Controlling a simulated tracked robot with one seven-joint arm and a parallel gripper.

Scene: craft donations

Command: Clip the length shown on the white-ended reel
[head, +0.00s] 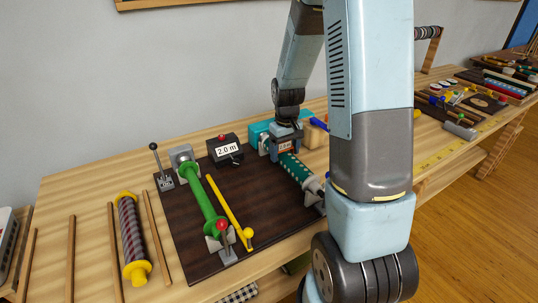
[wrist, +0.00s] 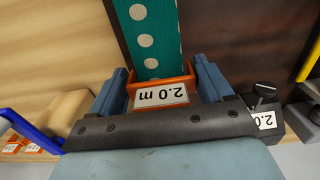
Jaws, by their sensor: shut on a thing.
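My gripper (head: 284,152) is shut on an orange clip with a white "2.0 m" label (wrist: 162,95). In the wrist view its two blue-grey fingers (wrist: 158,72) sit on either side of the clip, and the label reads upside down. A teal ribbon reel with white dots (head: 297,170) lies on the dark mat just beyond the gripper, with a whitish end (head: 313,184); its dotted ribbon (wrist: 152,35) meets the clip. I cannot tell whether the clip grips the ribbon. A black box displays "2.0 m" (head: 228,150), also partly visible in the wrist view (wrist: 265,120).
A green reel (head: 203,198) on a grey stand and a yellow rod (head: 228,210) lie on the dark mat (head: 190,250). A striped reel with yellow ends (head: 132,240) lies left, among wooden strips. More orange tags (wrist: 10,140) and a wooden block (wrist: 72,112) are close by.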

